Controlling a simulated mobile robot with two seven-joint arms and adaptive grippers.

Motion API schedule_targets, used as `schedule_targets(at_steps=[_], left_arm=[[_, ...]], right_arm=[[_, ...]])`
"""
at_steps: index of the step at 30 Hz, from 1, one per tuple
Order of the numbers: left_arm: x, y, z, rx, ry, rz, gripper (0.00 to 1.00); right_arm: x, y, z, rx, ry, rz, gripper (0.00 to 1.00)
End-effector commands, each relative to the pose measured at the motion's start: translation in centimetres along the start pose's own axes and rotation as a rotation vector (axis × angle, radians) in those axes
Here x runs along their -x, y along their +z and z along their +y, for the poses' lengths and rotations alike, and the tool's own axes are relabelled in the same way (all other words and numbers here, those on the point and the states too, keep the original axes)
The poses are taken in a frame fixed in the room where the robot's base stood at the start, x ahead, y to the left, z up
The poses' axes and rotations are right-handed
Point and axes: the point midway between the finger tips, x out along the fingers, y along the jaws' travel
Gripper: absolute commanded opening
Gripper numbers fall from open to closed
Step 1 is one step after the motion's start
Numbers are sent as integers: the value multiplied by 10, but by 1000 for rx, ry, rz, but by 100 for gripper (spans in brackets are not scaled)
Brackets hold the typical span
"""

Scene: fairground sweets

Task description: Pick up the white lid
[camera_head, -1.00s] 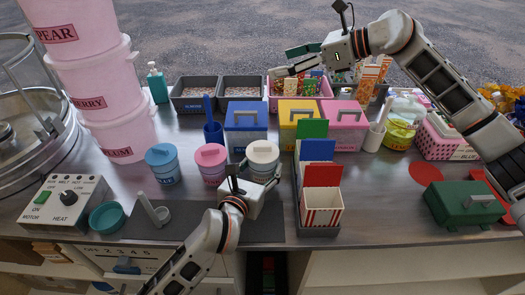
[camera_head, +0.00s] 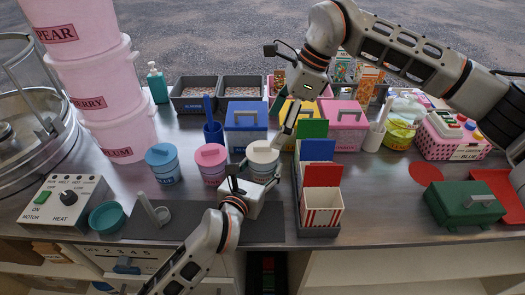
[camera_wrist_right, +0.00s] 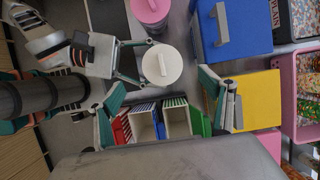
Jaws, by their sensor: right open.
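The white lid (camera_head: 263,152) sits on a white tub on the counter, right of the pink tub; its raised handle shows in the right wrist view (camera_wrist_right: 161,66). My left gripper (camera_head: 239,172) is low at the tub's near left side. Its fingers reach the tub's sides in the right wrist view (camera_wrist_right: 146,62); whether they grip it is unclear.
A rack of striped boxes and coloured cards (camera_head: 319,231) stands right of the tub. Blue (camera_head: 246,122), yellow (camera_head: 290,111) and pink (camera_head: 345,133) boxes stand behind. Pink (camera_head: 211,172) and blue (camera_head: 163,172) tubs are to the left. A dark mat (camera_head: 180,225) lies in front.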

Motion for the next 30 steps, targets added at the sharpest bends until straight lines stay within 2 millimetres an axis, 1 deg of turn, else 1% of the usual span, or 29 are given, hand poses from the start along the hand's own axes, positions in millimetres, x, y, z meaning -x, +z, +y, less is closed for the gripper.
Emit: schedule_targets(at_steps=[1, 3, 11, 18, 21, 24, 30], left_arm=[[0, 4, 0, -1, -1, -8, 45], [0, 4, 0, -1, -1, -8, 45], [0, 4, 0, -1, -1, -8, 45], [0, 4, 0, -1, -1, -8, 45], [0, 4, 0, -1, -1, -8, 45], [0, 4, 0, -1, -1, -8, 45], [0, 4, 0, -1, -1, -8, 45]], right_arm=[[-7, 0, 0, -1, 2, -1, 80], [-14, 0, 0, -1, 2, -1, 80], [-29, 0, 0, -2, 2, -2, 80], [-60, 0, -4, -2, 2, -3, 80], [-69, 0, -4, -2, 1, -2, 80], [-74, 0, -4, -2, 0, -2, 80], [-74, 0, -4, -3, -1, -2, 80]])
